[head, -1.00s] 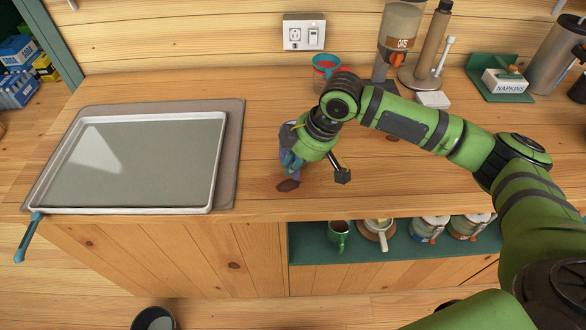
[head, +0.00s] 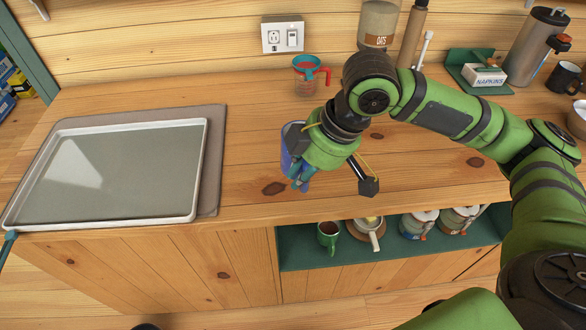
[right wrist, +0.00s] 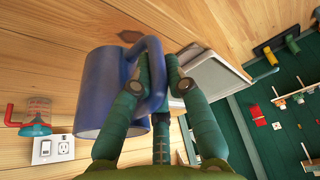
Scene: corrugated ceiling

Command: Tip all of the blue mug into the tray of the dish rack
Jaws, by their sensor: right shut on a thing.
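The blue mug (head: 293,137) is held above the wooden counter near its front edge. In the right wrist view the mug (right wrist: 103,85) fills the left middle, and it looks about upright. My right gripper (head: 302,180) is shut on its handle, with green fingers (right wrist: 165,85) around the handle. The mug's inside and contents are hidden. The shallow metal tray (head: 203,170) lies on a brown mat at the left of the counter, well left of the mug. It looks empty. No rack stands on it. My left gripper is out of view.
A measuring cup with a red handle (head: 307,78) stands behind the mug. An oats dispenser (head: 377,25) and napkin box (head: 483,74) stand at the back right. The counter between tray and mug is clear. A shelf below (head: 295,255) holds a green mug and several jars.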

